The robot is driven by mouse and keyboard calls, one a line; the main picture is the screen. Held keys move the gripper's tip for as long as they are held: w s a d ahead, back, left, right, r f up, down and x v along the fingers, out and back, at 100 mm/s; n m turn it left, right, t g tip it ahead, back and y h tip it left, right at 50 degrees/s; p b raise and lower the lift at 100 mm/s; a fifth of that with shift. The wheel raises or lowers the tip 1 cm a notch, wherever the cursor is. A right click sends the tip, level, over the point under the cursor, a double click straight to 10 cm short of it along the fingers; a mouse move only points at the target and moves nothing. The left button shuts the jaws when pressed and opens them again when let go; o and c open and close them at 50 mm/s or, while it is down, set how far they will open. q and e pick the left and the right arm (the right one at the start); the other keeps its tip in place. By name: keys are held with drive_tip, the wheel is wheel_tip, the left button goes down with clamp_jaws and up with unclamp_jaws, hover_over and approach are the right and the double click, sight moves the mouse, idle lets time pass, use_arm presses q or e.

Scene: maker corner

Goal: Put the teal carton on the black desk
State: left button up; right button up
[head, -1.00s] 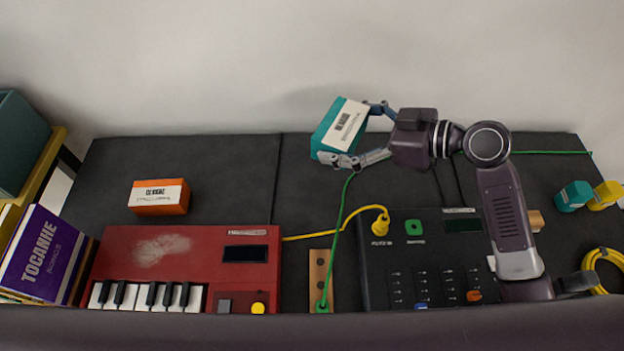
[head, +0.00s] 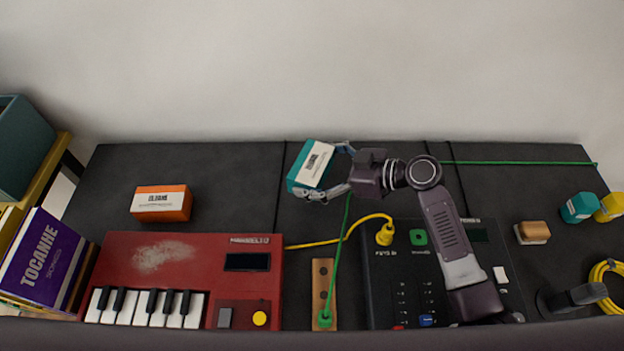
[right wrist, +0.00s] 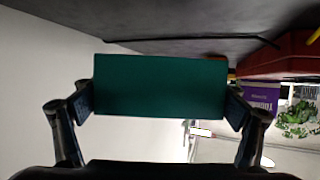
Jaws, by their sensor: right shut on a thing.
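The teal carton (head: 311,165) with a white label is held in my right gripper (head: 324,172), which is shut on it. In the right wrist view the carton (right wrist: 160,86) fills the space between the two fingers, one at each end. The carton is over the back middle part of the black desk (head: 235,190), slightly tilted in the head view. I cannot tell whether it touches the desk. My left gripper is not in view.
An orange carton (head: 161,203) stands at the desk's back left. A red keyboard (head: 190,275) and a black mixer (head: 395,285) lie in front. Green (head: 338,245) and yellow (head: 330,242) cables run between them. Bare desk lies between the orange and teal cartons.

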wheel_tip(320, 180, down, 5)
idle(0.4)
drive_tip(key=shift+f, duration=0.15)
drive_tip(key=o, duration=1.2)
drive_tip(key=shift+c, duration=0.2)
